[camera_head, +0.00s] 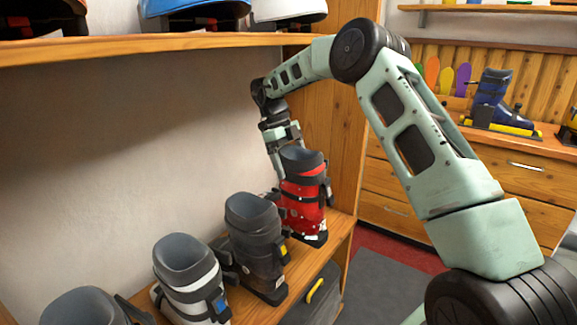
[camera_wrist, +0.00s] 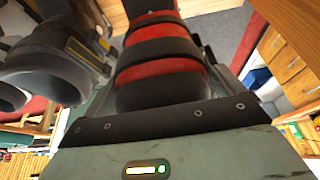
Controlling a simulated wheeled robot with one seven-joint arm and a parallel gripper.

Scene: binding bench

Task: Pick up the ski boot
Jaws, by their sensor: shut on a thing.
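A red ski boot (camera_head: 304,199) with black straps and a grey liner stands upright at the right end of the wooden shelf (camera_head: 338,236). My gripper (camera_head: 280,178) reaches down behind it and is shut on it; the boot hides most of the fingers in the head view. In the wrist view the red boot (camera_wrist: 160,50) fills the middle, close against my gripper. I cannot tell whether its sole is clear of the shelf.
A dark grey boot (camera_head: 254,245) stands just left of the red one, with a white-and-grey boot (camera_head: 190,285) and another dark boot (camera_head: 85,308) farther left. An upper shelf (camera_head: 150,46) holds helmets. A wooden side panel (camera_head: 318,110) stands close behind. A blue boot (camera_head: 492,98) sits on the far counter.

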